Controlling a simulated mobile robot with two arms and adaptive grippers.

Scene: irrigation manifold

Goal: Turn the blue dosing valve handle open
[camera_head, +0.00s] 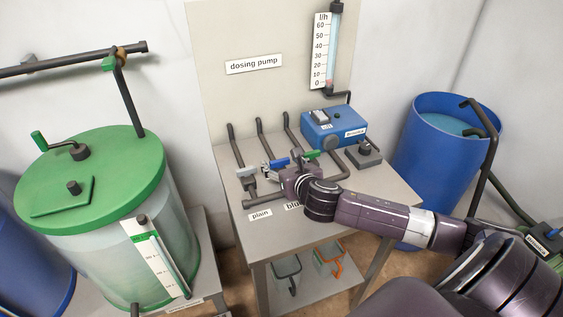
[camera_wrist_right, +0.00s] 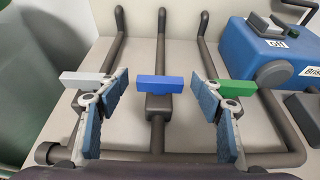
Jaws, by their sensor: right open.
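The blue dosing valve handle (camera_wrist_right: 160,84) is a short bar lying crosswise to its dark pipe, between a white handle (camera_wrist_right: 86,79) and a green handle (camera_wrist_right: 237,88). In the head view the blue handle (camera_head: 279,163) is partly hidden by my gripper. My right gripper (camera_head: 283,168) is at the valve row on the table. In the right wrist view its blue-padded fingers (camera_wrist_right: 160,106) are spread wide, one on each side of the blue handle, with gaps and nothing held. The fingers partly cover the neighbouring valves. My left gripper is not in view.
The blue dosing pump (camera_head: 334,127) and a dark box (camera_head: 362,155) stand right of the valves. A horizontal dark pipe (camera_head: 265,201) runs in front. A green-lidded tank (camera_head: 92,180) is left, a blue barrel (camera_head: 445,150) right. A flow gauge (camera_head: 327,52) hangs above.

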